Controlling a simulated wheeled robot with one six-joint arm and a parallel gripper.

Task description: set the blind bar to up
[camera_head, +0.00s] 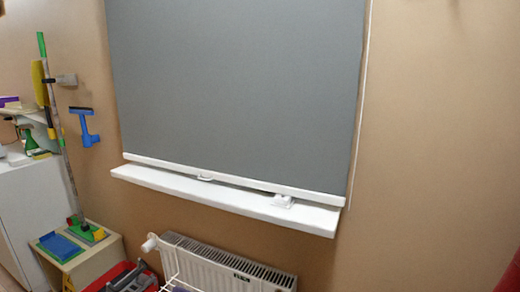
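A grey roller blind (240,85) hangs over the window, and its white blind bar (235,181) runs along its lower edge. The bar is low, just above the white window sill (225,199). A small white tab (205,178) shows at the middle of the bar. A thin white cord (360,105) hangs along the blind's right side. My gripper is not in view.
A white radiator (225,265) is on the wall below the sill. A small white object (283,201) lies on the sill's right part. Cleaning tools, including a blue one (85,125), hang at left. A low table (85,262) stands below them. The right wall is bare.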

